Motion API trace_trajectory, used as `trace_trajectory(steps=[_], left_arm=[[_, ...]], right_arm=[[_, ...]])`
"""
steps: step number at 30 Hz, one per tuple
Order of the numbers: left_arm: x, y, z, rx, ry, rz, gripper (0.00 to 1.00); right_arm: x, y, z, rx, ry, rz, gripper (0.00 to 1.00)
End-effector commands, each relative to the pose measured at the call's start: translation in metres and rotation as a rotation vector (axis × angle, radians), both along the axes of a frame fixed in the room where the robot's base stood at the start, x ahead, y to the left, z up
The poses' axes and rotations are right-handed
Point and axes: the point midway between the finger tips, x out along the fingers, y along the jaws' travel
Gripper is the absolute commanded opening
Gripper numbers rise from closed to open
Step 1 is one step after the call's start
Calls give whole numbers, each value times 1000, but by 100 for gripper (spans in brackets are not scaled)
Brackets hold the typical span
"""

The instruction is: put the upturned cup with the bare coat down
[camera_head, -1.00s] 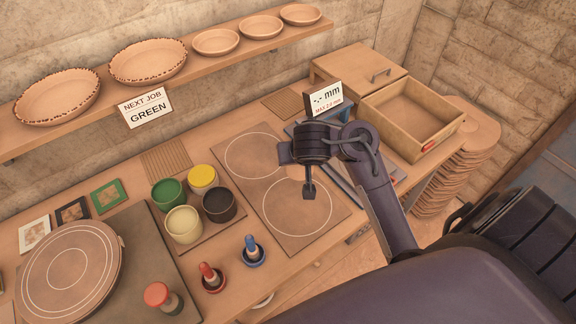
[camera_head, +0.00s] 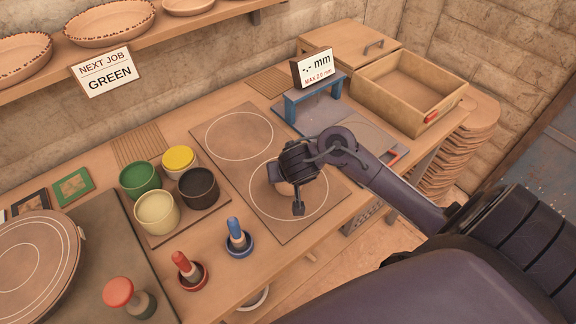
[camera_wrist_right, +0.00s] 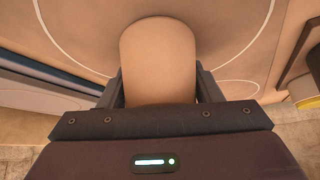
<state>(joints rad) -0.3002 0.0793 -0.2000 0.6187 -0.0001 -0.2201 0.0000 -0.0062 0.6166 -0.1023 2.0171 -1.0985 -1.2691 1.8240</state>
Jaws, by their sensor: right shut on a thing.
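My right gripper (camera_head: 298,205) is over the mat with two white circles (camera_head: 240,160), at the nearer circle. In the right wrist view (camera_wrist_right: 160,95) it is shut on a plain tan cup (camera_wrist_right: 158,55), whose smooth side fills the space between the fingers. A small part of the cup (camera_head: 281,178) shows beside the gripper in the head view; the gripper hides the rest. I cannot tell whether the cup touches the mat. The left gripper is not in view.
Green (camera_head: 139,181), yellow (camera_head: 179,161), cream (camera_head: 157,212) and dark (camera_head: 198,188) pots stand left of the mat. Red (camera_head: 186,271) and blue (camera_head: 238,237) handled tools stand in front. A blue gauge stand (camera_head: 315,93) and an open wooden box (camera_head: 408,90) are behind right. The farther circle is empty.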

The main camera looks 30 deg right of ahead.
Motion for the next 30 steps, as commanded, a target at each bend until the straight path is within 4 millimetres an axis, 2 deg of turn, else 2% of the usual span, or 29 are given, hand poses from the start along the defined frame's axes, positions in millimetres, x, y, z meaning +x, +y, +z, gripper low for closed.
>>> trace_trajectory(steps=[11, 12, 16, 25, 30], left_arm=[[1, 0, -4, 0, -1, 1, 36], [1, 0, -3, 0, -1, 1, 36], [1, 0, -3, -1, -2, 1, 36], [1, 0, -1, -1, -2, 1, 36], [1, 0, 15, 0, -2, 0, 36]], right_arm=[[0, 0, -5, 1, -1, 0, 33], [0, 0, -4, 0, -1, 1, 62], [0, 0, -4, 0, -1, 1, 79], [0, 0, -2, 1, -2, 0, 80], [-7, 5, 17, 4, -1, 1, 80]])
